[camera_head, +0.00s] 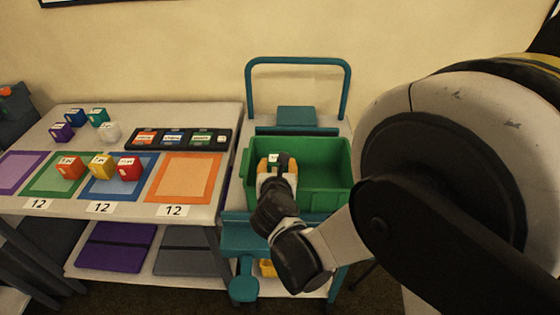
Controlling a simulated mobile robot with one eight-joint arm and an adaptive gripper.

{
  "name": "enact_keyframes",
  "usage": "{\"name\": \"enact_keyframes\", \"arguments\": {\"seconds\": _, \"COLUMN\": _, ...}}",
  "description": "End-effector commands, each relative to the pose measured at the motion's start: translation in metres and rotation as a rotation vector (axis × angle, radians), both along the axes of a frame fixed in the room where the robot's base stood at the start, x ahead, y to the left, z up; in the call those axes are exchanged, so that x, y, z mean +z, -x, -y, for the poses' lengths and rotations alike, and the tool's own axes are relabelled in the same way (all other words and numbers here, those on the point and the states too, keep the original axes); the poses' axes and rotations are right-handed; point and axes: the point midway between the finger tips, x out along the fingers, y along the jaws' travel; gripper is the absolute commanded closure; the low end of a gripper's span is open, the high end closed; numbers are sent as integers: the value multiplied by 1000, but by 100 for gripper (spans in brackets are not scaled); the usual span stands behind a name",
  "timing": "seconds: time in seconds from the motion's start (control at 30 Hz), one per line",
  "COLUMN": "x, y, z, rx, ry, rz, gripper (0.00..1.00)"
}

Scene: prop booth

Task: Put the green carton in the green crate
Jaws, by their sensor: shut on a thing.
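My gripper (284,161) reaches over the green crate (332,158), at its left part. It is shut on the green carton (273,158), of which only a small white and green part shows past the fingers. The rest of the carton is hidden by my gripper. I cannot tell how high the carton is above the crate floor. The crate stands open on a teal trolley, and the part of its inside that I can see is empty.
The trolley has a tall teal handle (298,61) at the back. To the left, a table holds coloured mats, several small cartons such as a red one (129,168), and a black tray (228,138). My arm covers the right side of the view.

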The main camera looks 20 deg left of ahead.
Motion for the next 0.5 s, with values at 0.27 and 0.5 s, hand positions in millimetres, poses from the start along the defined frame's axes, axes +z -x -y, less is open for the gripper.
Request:
{"name": "enact_keyframes", "arguments": {"seconds": 0.27, "x": -9, "y": 0, "z": 0, "rx": 0, "ry": 0, "rz": 0, "gripper": 86}}
{"name": "enact_keyframes", "arguments": {"seconds": 0.5, "x": -11, "y": 1, "z": 1, "rx": -3, "ry": 0, "rz": -3, "gripper": 33}}
